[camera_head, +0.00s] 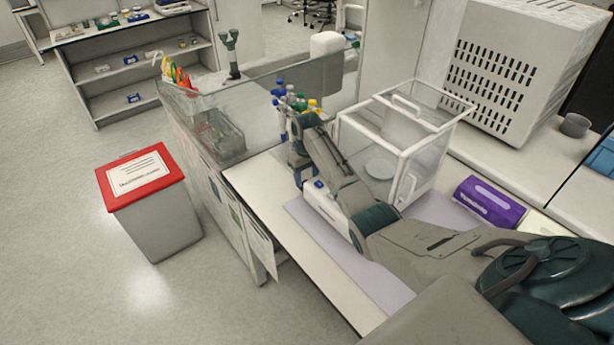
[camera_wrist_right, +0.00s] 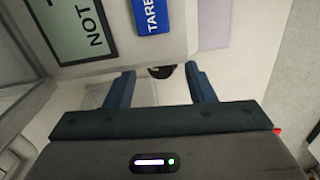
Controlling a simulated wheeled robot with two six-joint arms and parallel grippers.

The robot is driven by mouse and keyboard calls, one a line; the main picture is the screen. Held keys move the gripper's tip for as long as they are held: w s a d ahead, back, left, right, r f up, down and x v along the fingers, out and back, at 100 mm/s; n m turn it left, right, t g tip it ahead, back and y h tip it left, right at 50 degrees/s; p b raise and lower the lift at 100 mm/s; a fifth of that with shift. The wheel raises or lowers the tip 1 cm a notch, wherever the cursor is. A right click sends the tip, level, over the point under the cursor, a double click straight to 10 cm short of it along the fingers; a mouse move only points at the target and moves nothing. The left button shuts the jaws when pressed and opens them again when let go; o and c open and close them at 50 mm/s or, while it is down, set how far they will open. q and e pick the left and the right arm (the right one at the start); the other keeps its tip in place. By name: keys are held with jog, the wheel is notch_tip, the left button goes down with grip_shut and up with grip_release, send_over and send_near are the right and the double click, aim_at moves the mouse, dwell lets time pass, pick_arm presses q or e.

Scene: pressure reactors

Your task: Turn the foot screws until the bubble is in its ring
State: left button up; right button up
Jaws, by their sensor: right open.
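The balance (camera_head: 327,206) with its clear-walled draft shield (camera_head: 420,170) stands on a lilac mat. In the right wrist view its front panel shows a display (camera_wrist_right: 72,28) with the partly cut-off word "NOT" and a blue "TARE" button (camera_wrist_right: 152,16). A dark round piece (camera_wrist_right: 161,72), which looks like a foot screw, peeks out under the balance's edge. My right gripper (camera_wrist_right: 160,76) is open, with its two blue fingers on either side of that piece, apparently not touching it. My right arm hides part of the balance. I cannot see the bubble or its ring. My left gripper is not in view.
The lilac mat (camera_head: 350,255) lies on the white bench. A purple box (camera_head: 488,201) is right of the balance. Coloured-cap tubes (camera_head: 290,97) stand behind my right gripper, near a glass screen (camera_head: 245,100). A red-lidded bin (camera_head: 150,205) stands on the floor at left.

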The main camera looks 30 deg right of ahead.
jog(key=shift+f, duration=0.7)
jog(key=shift+c, duration=1)
jog(key=c, duration=0.8)
jog(key=shift+o, duration=0.2)
jog(key=shift+r+m+p, duration=0.15)
jog(key=shift+m+p, duration=0.35)
jog(key=shift+p, duration=0.1)
jog(key=shift+m, duration=0.3)
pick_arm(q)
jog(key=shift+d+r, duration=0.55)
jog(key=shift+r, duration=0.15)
pick_arm(e)
jog(key=o, duration=1)
jog(key=shift+c, duration=0.2)
